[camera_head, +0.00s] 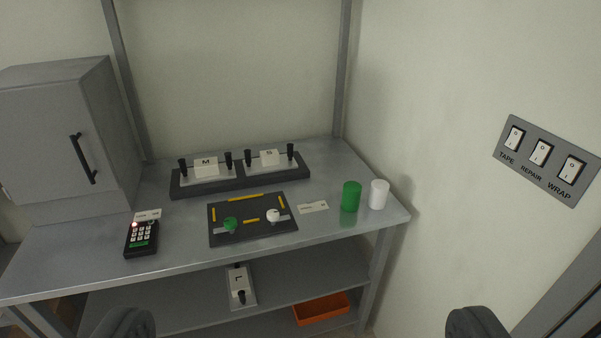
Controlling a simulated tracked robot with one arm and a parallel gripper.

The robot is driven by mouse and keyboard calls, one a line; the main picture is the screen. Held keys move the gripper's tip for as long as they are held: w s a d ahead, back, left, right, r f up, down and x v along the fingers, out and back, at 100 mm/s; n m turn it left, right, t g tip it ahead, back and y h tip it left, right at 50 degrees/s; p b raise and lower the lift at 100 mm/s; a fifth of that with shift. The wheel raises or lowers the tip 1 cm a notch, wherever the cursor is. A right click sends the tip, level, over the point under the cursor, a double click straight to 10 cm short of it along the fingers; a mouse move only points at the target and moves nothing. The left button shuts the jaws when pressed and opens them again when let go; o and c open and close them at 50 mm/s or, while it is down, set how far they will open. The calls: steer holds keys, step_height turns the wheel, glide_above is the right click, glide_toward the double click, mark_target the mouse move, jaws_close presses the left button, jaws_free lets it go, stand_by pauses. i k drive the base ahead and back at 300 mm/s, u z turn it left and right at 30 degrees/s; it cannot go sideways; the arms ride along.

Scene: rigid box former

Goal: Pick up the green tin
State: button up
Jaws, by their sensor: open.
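The green tin (351,197) is an upright green cylinder near the right end of the grey workbench (180,250). A white cylinder (378,194) stands close beside it on the right. My gripper (300,327) shows at the bottom edge as two dark fingers, wide apart with nothing between them. It is back from the bench, and the tin stands beyond it, fully in view.
A dark panel (250,237) with green and white knobs lies left of the tin, with a small label (313,207) between. Behind are blocks on a dark rack (240,183). A keypad (142,238) and grey cabinet (70,130) are left. A switch plate (547,160) is on the right wall.

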mark_target(352, 190)
steer(key=u, duration=0.05)
steer(key=k, duration=0.4)
steer(key=z, duration=0.6)
steer(key=i, duration=2)
steer(key=u, duration=0.5)
